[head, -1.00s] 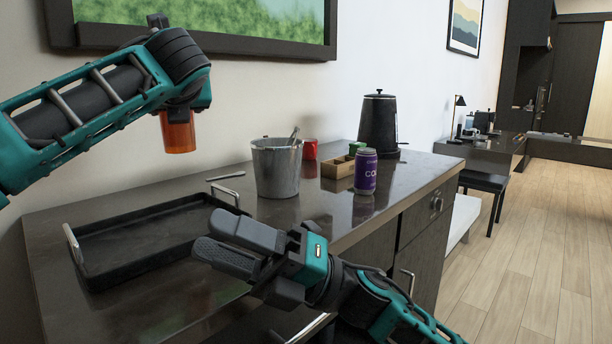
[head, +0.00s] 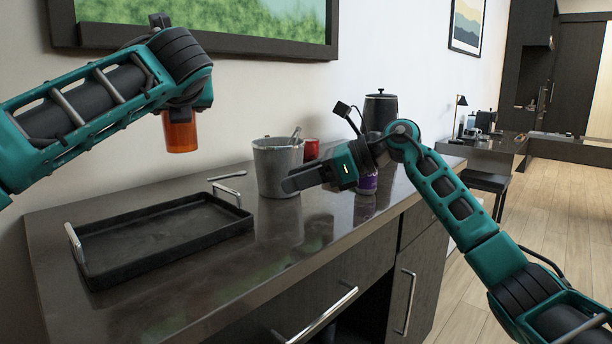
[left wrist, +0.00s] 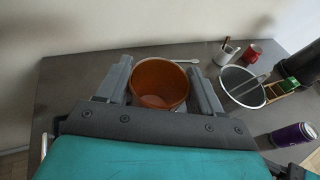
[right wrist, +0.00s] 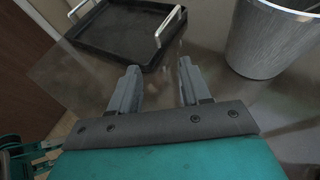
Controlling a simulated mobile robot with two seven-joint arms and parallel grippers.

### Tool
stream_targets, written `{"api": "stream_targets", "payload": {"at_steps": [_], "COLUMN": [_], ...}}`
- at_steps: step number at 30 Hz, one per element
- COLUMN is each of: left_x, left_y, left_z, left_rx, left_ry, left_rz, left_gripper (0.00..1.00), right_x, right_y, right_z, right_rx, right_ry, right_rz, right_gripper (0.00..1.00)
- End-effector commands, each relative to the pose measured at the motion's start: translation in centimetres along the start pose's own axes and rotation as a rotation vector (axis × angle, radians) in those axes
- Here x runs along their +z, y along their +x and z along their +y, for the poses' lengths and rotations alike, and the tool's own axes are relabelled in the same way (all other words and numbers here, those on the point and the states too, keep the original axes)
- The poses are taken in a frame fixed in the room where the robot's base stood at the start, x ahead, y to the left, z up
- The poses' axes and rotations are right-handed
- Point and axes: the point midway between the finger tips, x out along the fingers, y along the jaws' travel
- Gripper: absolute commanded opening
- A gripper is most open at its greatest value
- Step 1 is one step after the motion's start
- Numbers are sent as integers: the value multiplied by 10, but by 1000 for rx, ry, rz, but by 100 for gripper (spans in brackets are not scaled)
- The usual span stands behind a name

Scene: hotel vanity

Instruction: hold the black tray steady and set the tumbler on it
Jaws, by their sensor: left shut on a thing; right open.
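The black tray (head: 160,233) lies on the dark counter at the left of the head view, with a silver handle at each end. It also shows at the top of the right wrist view (right wrist: 118,32). The orange tumbler (head: 181,134) hangs in the air above the back of the tray. My left gripper (left wrist: 160,84) is shut on it; the left wrist view looks down into the tumbler (left wrist: 160,85), which appears empty. My right gripper (head: 287,185) is open and empty. It is above the counter, right of the tray and in front of the bucket, touching neither.
A metal ice bucket (head: 278,168) with tongs stands right of the tray. Behind it are a red mug (head: 311,149) and a black kettle (head: 379,112). A purple can (left wrist: 292,135) is partly hidden by my right arm in the head view. A spoon (head: 227,175) lies behind the tray.

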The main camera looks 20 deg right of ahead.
Motion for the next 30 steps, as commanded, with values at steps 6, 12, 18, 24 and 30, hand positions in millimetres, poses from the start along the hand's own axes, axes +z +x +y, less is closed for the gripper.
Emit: {"api": "stream_targets", "payload": {"at_steps": [6, 12, 18, 24, 30], "left_x": [1, 1, 1, 1, 1], "left_y": [0, 0, 0, 0, 0], "left_z": [0, 0, 0, 0, 0], "left_rx": [0, 0, 0, 0, 0], "left_ry": [0, 0, 0, 0, 0], "left_rz": [-2, -2, -2, -2, -2], "left_gripper": [10, 10, 10, 10, 10], "right_x": [1, 1, 2, 1, 1], "right_y": [43, 79, 100, 106, 106], "right_z": [2, 2, 2, 1, 1], "right_rx": [6, 5, 4, 1, 2], "right_ry": [2, 1, 1, 0, 0], "right_rz": [-4, -4, -4, -3, -3], "right_gripper": [47, 47, 47, 47, 46]}}
